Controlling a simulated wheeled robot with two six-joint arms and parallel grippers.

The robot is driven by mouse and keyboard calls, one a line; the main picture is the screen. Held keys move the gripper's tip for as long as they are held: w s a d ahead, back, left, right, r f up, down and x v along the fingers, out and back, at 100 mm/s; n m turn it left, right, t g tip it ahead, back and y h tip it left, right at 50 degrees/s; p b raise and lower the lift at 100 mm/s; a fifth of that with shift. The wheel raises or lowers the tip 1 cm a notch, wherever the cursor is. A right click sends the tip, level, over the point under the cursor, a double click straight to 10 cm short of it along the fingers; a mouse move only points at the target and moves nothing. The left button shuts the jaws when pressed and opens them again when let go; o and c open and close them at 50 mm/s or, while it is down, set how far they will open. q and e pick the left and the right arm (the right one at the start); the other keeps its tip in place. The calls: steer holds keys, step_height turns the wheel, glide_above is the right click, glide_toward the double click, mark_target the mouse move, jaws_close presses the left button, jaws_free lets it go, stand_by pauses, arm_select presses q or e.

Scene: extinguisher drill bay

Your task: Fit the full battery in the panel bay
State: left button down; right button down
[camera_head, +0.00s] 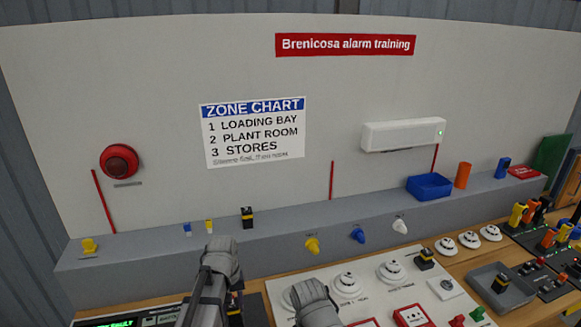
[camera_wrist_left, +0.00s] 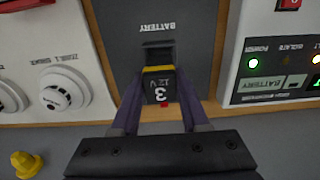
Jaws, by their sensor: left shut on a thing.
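In the left wrist view my left gripper (camera_wrist_left: 160,98) is shut on a black battery (camera_wrist_left: 161,87) with a yellow band and the marks "3" and "12 V". The battery lines up with the dark bay opening (camera_wrist_left: 158,49) under the upside-down word BATTERY on a dark grey panel (camera_wrist_left: 205,35). Its leading end is at the opening; how far inside it is, I cannot tell. In the head view my left wrist hides most of the bay and battery. My right arm shows at the bottom, but its jaws do not.
Similar black-and-yellow blocks stand on the ledge (camera_head: 247,217), on the panel board (camera_head: 425,259) and in a grey tray (camera_head: 478,279).

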mark_target(232, 322)
arm_select(q)
steer(key=shift+f, duration=0.1)
steer(key=shift+f+b, duration=0.6)
arm_select(e)
steer(key=shift+f, duration=0.7)
